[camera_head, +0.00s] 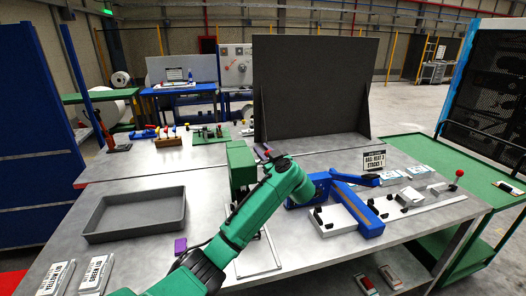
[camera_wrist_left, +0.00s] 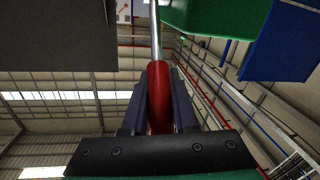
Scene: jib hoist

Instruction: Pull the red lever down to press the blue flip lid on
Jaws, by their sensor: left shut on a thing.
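In the left wrist view, the red lever (camera_wrist_left: 158,95) is a red grip on a thin steel rod. The fingers of my left gripper (camera_wrist_left: 158,112) are closed on both sides of the red grip. In the head view, my left gripper (camera_head: 268,158) is beside the top of the green press body (camera_head: 241,163), and the lever is mostly hidden by my wrist. The blue flip lid cannot be made out; the area under the press is partly covered by my left arm. My right gripper is not in view.
An empty grey tray (camera_head: 136,214) lies left of the press. A dark panel (camera_head: 315,88) stands behind. A purple block (camera_head: 180,246) lies near the front.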

